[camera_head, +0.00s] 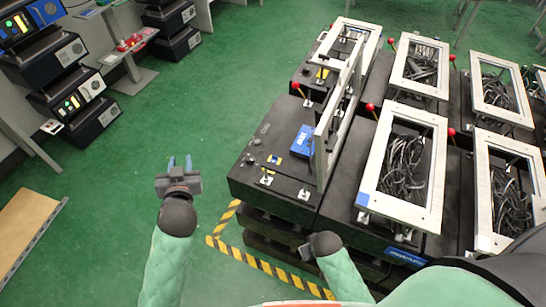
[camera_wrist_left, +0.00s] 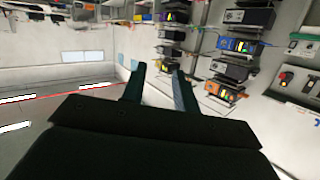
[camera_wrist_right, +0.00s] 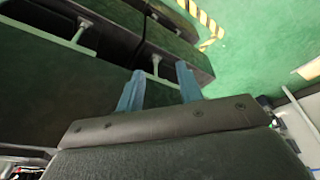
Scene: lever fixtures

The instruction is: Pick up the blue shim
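A flat blue piece (camera_head: 302,140) lies on the dark fixture table (camera_head: 285,120), beside the upright white frame. A smaller blue-and-yellow piece (camera_head: 273,158) lies near it; I cannot tell for certain which is the blue shim. My left gripper (camera_head: 180,163) is over the green floor, left of the table, with fingers apart and empty; the fingers also show in the left wrist view (camera_wrist_left: 159,85). My right gripper (camera_head: 305,252) is low by the table's near side. The right wrist view shows its fingers (camera_wrist_right: 158,85) apart with nothing between them. Neither gripper touches a blue piece.
An upright white frame (camera_head: 335,125) stands right of the blue piece. Red-knobbed levers (camera_head: 297,86) rise from the table. White-framed boxes of cables (camera_head: 404,165) fill the right. Yellow-black tape (camera_head: 270,268) marks the floor. Open green floor (camera_head: 215,100) lies left of the table.

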